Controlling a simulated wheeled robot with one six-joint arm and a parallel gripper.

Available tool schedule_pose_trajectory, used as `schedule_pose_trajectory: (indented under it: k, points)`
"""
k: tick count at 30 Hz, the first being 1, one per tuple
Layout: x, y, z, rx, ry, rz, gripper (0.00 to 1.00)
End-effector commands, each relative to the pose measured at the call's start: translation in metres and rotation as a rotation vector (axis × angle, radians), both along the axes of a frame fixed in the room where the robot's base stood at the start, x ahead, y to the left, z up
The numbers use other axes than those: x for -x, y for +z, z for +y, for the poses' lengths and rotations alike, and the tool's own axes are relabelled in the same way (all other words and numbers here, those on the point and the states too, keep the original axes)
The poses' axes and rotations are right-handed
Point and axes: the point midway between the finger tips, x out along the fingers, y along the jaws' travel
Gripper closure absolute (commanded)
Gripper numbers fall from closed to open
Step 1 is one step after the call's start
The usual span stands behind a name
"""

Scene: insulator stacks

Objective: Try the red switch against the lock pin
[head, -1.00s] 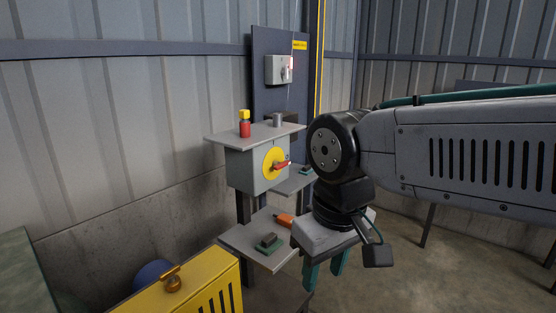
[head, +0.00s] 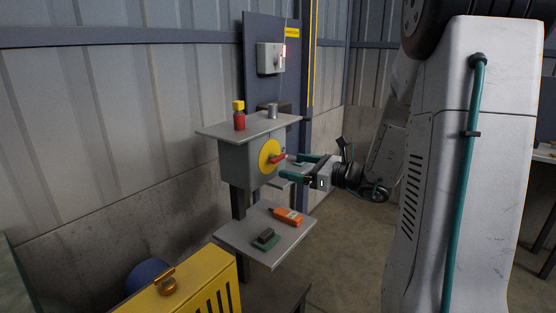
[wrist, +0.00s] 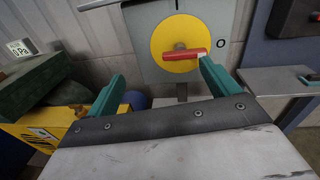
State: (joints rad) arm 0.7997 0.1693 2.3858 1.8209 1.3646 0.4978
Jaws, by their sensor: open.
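The red switch (head: 278,159) is a short bar handle on a yellow disc (head: 265,151), on the front of a grey box (head: 235,165). In the wrist view the red switch (wrist: 186,54) lies nearly level, with a "0" mark (wrist: 220,15) on the box to its upper right. My gripper (head: 289,166) is open and empty, its teal fingers pointing at the disc from the right. In the wrist view my gripper (wrist: 161,70) has its right fingertip overlapping the handle's right end; I cannot tell whether they touch. I cannot make out a lock pin.
A top shelf (head: 217,131) carries a red bottle with a yellow cap (head: 239,117) and a grey cylinder (head: 272,111). The lower shelf (head: 262,256) holds an orange tool (head: 286,216) and a dark block (head: 265,237). A yellow cabinet (head: 205,275) stands front left.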

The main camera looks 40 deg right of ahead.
Motion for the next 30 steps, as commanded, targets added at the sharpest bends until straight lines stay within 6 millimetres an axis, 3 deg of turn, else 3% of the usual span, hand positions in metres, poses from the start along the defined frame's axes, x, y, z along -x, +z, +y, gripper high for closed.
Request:
schedule_pose_trajectory:
  k: [2,5,18,30]
  points:
    - [-0.002,-0.005,-0.022,-0.052,-0.068,-0.001,0.13]
    - [-0.007,-0.007,-0.031,-0.078,-0.102,-0.005,0.13]
    - [-0.067,-0.006,-0.009,-0.078,-0.102,-0.007,0.13]
    - [-0.076,-0.006,-0.006,-0.078,-0.104,-0.007,0.13]
